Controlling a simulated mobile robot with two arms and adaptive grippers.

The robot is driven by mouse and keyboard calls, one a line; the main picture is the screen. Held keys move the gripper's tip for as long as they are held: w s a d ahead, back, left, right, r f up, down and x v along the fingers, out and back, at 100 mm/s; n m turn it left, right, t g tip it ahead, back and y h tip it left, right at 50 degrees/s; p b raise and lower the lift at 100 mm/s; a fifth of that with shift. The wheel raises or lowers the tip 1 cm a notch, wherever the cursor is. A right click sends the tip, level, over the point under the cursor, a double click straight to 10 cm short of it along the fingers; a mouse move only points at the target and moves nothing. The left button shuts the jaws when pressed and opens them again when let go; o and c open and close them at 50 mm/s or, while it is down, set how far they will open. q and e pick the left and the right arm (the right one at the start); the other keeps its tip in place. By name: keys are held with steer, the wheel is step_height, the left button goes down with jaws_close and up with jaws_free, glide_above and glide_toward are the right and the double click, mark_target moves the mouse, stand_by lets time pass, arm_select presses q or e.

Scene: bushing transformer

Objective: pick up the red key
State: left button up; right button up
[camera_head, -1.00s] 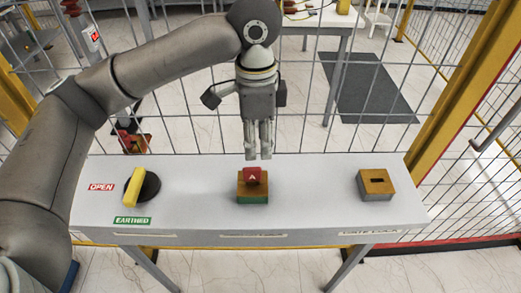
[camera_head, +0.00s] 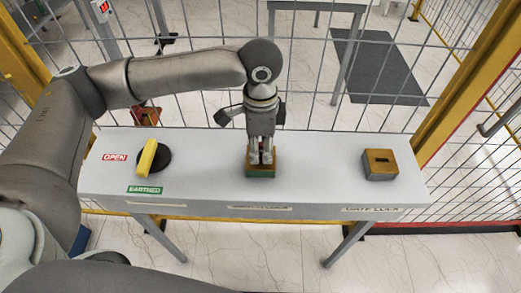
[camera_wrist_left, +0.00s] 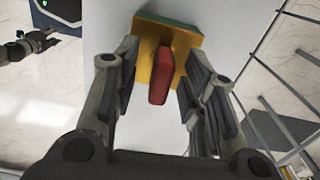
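The red key (camera_wrist_left: 162,76) stands up from a yellow-topped block with a green base (camera_wrist_left: 190,42) in the left wrist view. In the head view the block (camera_head: 260,172) sits at the middle of the grey table, and the key is mostly hidden between my fingers. My left gripper (camera_head: 261,160) points down over the block. In the left wrist view its fingers (camera_wrist_left: 160,95) are spread on either side of the key, with a visible gap on each side. A dark jointed part at the left edge there may be my right gripper, too unclear to judge.
A yellow switch handle (camera_head: 147,158) on a black disc stands at the table's left, by the OPEN and EARTHED labels. A brown-topped slotted block (camera_head: 380,163) stands at the right. Wire fence (camera_head: 330,95) runs behind the table. The tabletop between the blocks is clear.

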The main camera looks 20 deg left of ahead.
mark_target(261, 144)
arm_select(q)
steer(key=shift+f, duration=0.1)
jaws_close()
stand_by(0.3)
steer(key=shift+r, duration=0.55)
step_height(261, 144, up, 2)
steer(key=shift+d+r+b, duration=0.1)
steer(key=shift+r+b, duration=0.05)
steer(key=shift+b, duration=0.45)
steer(key=s+d+r+p, duration=0.4)
steer(key=s+d+r, duration=0.1)
steer(key=s+r, duration=0.7)
step_height(261, 144, up, 2)
steer(key=shift+s+d+r, duration=0.1)
steer(key=shift+s+d, duration=0.1)
steer(key=shift+s, duration=0.2)
